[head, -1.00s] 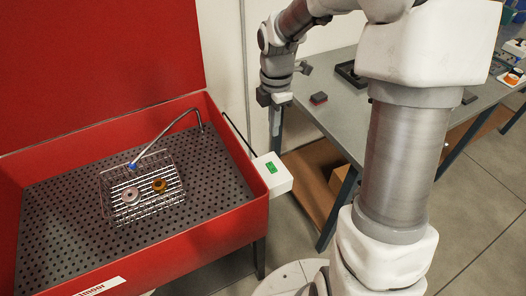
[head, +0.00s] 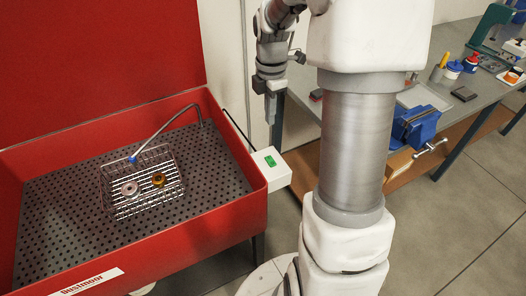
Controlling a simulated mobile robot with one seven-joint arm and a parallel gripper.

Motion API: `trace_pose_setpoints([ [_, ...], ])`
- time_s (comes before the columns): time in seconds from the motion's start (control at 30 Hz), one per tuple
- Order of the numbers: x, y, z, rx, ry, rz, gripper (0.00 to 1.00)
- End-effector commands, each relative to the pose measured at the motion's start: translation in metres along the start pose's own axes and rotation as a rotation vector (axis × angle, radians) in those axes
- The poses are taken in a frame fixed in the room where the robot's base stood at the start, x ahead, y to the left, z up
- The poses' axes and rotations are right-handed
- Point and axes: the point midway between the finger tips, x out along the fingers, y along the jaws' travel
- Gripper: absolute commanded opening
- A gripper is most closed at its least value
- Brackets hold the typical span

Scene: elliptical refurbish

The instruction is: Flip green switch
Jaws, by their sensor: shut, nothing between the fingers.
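The green switch (head: 270,160) sits on top of a white box (head: 272,170) fixed to the right outer side of the red parts washer (head: 205,235). My gripper (head: 270,118) points down with its fingers shut and empty. In the picture it is just above the white box and switch, apart from them. How far behind or over the box it is in depth I cannot tell.
A wire basket (head: 172,196) with a grey ring (head: 130,189) and a brass-coloured part (head: 158,179) sits in the washer under a bent spout (head: 170,128). A grey workbench (head: 455,110) with a blue vise (head: 416,124) stands at right.

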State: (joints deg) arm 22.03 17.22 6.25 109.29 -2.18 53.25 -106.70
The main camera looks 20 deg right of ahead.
Motion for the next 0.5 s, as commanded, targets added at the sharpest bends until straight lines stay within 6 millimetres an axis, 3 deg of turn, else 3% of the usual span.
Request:
trace_pose_setpoints([
  [0.3,0.002,0.0,0.0,0.0,0.0,-0.001,0.0],
  [0.5,0.024,-0.001,-0.001,0.0,0.002,-0.004,0.0],
])
